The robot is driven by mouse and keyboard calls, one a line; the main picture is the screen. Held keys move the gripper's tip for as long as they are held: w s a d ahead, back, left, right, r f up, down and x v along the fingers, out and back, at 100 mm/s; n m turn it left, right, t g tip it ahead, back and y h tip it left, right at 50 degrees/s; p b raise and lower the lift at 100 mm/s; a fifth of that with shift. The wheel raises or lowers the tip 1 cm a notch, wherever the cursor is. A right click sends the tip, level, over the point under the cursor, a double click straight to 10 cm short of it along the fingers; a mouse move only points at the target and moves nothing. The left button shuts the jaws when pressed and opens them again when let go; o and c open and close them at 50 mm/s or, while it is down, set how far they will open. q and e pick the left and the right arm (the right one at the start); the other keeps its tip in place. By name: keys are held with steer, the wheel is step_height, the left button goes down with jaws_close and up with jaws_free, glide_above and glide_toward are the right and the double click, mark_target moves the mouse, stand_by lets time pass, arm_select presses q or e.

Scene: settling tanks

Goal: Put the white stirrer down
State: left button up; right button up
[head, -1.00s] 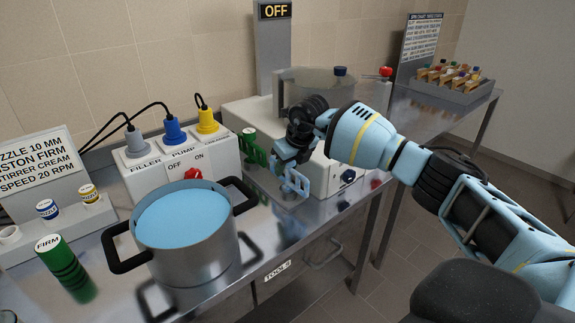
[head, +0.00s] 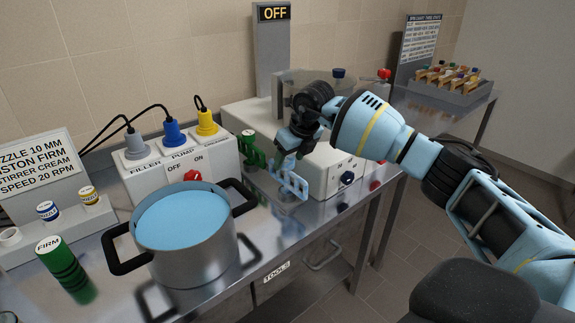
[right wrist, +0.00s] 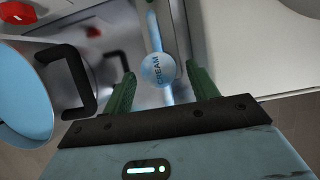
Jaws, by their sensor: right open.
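The stirrer (head: 292,183) shows as a pale blue-white open paddle just below my right gripper (head: 286,152) in the head view, low over the steel bench. In the right wrist view its round top, marked CREAM (right wrist: 157,70), lies between the green fingers of my open right gripper (right wrist: 162,78), with a gap on each side. The gripper hides the stirrer's upper part in the head view. I cannot tell whether its foot touches the bench. My left gripper is out of view.
A pot of blue liquid (head: 195,258) stands on the bench (head: 262,228) at left. A green tool (head: 250,150) is close left of the gripper, beside the FILLER and PUMP switch box (head: 160,188). A pale machine (head: 318,172) is close behind. The bench's front edge is near.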

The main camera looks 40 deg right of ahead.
steer(key=v, duration=0.7)
steer(key=shift+s+r, duration=0.2)
steer(key=shift+r, duration=0.15)
